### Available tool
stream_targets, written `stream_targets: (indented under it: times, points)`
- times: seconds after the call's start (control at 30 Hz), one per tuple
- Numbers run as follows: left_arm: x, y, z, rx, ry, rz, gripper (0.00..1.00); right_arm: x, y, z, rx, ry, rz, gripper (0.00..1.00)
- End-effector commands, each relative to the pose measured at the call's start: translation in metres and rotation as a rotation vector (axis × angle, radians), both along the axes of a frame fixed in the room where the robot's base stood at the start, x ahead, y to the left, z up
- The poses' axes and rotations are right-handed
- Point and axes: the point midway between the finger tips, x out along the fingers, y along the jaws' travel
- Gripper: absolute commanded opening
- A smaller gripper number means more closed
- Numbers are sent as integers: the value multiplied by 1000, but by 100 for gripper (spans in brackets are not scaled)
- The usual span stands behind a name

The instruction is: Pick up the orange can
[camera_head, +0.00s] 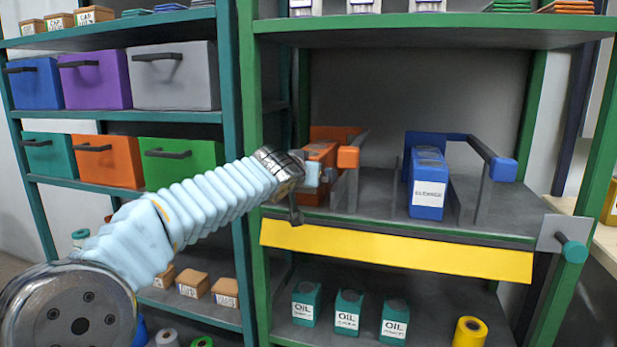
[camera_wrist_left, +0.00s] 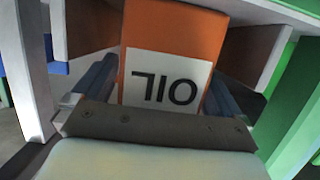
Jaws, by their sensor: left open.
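The orange can (camera_head: 320,153) stands on the middle shelf of the green rack, in the left lane. Its lower part is partly hidden by my left gripper (camera_head: 304,182) in the head view. In the left wrist view the orange can (camera_wrist_left: 172,32) fills the middle, its white OIL label facing me and upside down. My left gripper (camera_wrist_left: 160,82) is open, with one finger on each side of the can. I cannot tell whether the fingers touch it. My right gripper is in neither view.
A blue can (camera_head: 428,190) stands in the right lane beside a blue-tipped bar (camera_head: 503,169). An orange-tipped bar (camera_head: 348,157) and grey dividers flank the orange can. A yellow strip (camera_head: 395,250) runs below the shelf edge. Green oil cans (camera_head: 347,312) stand on the lower shelf.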

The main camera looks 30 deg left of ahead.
Motion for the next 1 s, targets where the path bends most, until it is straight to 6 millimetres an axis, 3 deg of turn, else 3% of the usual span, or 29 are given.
stream_targets:
  times: [0.13, 0.6, 1.0]
  points:
    - [0, 0, 0, 0, 0, 0, 98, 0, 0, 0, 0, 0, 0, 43]
    - [-1, -1, 1, 1, -3, -1, 28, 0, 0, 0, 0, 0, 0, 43]
    - [0, -1, 13, 1, -4, 0, 28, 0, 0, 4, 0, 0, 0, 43]
